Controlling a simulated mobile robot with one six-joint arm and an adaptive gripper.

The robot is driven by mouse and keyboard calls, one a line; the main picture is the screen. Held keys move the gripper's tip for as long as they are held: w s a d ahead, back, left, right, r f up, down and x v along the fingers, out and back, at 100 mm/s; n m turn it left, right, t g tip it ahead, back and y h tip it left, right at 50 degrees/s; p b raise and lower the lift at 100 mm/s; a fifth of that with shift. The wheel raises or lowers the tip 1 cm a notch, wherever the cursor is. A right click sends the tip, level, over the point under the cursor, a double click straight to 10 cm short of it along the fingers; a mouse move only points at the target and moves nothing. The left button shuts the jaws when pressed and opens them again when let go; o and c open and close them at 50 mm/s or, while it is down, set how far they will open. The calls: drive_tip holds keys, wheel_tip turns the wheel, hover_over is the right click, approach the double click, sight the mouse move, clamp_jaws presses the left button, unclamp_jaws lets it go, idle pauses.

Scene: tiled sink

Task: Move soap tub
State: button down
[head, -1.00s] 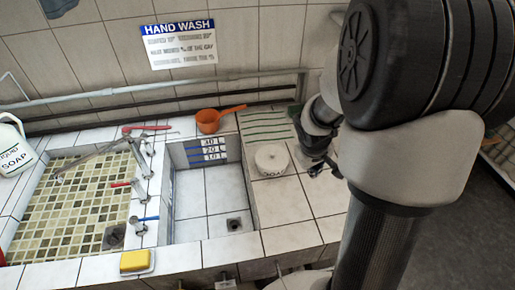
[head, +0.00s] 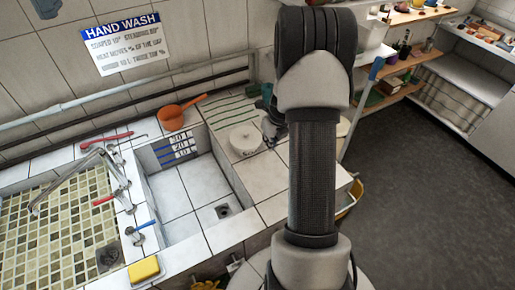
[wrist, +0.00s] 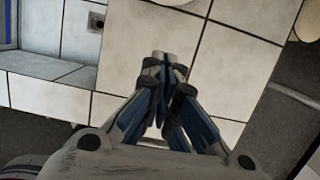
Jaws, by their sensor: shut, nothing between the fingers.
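A round white lidded tub (head: 246,140), which I take as the soap tub, sits upright on the white tiled counter right of the sink basin. In the wrist view, the edge of a white round thing, likely the tub, shows at the top (wrist: 178,3). My gripper (head: 270,140) is at the right side of the tub in the head view, partly hidden by my arm. In the wrist view my gripper (wrist: 164,56) has its fingertips together and empty, over the tiles and apart from the white edge. I cannot tell its exact height.
The square basin (head: 185,190) lies left of the tub. An orange ladle (head: 178,114) and a green-striped patch (head: 225,108) are behind. A yellow sponge (head: 144,270) sits at the front edge. Shelves (head: 420,70) stand at the right, with open floor (head: 410,190) before them.

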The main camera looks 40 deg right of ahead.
drive_tip(key=b+x, duration=0.3)
drive_tip(key=x, duration=0.6)
drive_tip(key=shift+f, duration=0.4)
drive_tip(key=w, duration=0.3)
drive_tip(key=shift+w+d, duration=0.15)
drive_tip(key=shift+d, duration=0.2)
drive_tip(key=shift+w+d, duration=0.1)
drive_tip(key=shift+w, duration=0.3)
drive_tip(key=shift+r, duration=0.1)
